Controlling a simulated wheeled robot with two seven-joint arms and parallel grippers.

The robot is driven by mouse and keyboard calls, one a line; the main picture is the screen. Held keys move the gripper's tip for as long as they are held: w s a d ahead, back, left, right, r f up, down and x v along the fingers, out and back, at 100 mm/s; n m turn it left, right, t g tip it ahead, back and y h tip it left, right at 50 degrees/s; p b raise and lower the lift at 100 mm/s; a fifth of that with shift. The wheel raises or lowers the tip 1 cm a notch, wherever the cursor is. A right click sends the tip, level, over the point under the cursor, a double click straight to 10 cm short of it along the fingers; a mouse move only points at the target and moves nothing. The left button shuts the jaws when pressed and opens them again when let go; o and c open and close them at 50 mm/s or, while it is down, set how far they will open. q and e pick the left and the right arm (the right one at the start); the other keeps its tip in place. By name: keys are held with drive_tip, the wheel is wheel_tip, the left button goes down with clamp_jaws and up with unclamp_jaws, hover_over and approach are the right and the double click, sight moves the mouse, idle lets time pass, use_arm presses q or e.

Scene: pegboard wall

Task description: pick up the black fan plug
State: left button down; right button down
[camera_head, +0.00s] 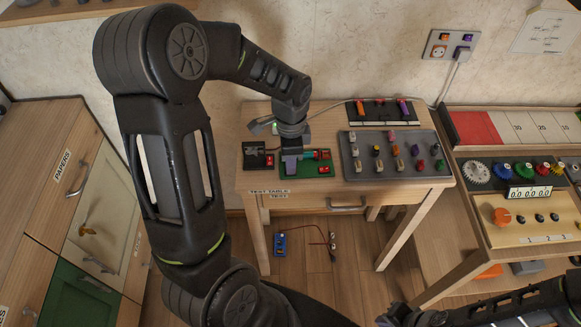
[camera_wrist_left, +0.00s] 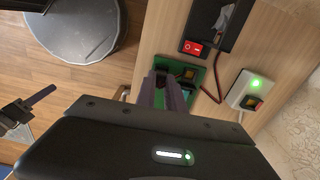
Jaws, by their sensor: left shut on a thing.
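My left gripper (camera_head: 291,165) points down over a green board (camera_head: 320,170) on the test table. In the left wrist view its purple-grey fingers (camera_wrist_left: 166,94) are shut on a small dark thing at the green board (camera_wrist_left: 197,76). That thing is mostly hidden between the fingers; it looks like the black fan plug, but I cannot see its shape clearly. A thin dark wire runs from the black box with a red switch (camera_wrist_left: 193,47) down beside the board. My right gripper (camera_head: 405,317) is low at the bottom edge, away from the table; its jaws are unclear.
A grey tray with several small coloured parts (camera_head: 350,171) lies right of the green board. A black strip (camera_head: 367,112) lies behind it. A white box with a green light (camera_wrist_left: 250,88) is near the wall. A wall outlet (camera_head: 451,45) holds a plug with a cable.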

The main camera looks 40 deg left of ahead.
use_arm(q)
wheel_tip(320, 180, up, 10)
drive_tip(key=shift+b, duration=0.4)
idle(0.7)
drive_tip(key=s+n+p, duration=0.1)
drive_tip(key=n, duration=0.3)
drive_tip(key=n+p, duration=0.2)
drive_tip(key=n, duration=0.3)
drive_tip(key=s+a+n+p, duration=0.1)
drive_tip(key=n, duration=0.3)
drive_tip(key=shift+s+a+f+n+p, duration=0.1)
drive_tip(key=shift+s+f+n+p, duration=0.05)
drive_tip(key=shift+s+n+p, duration=0.2)
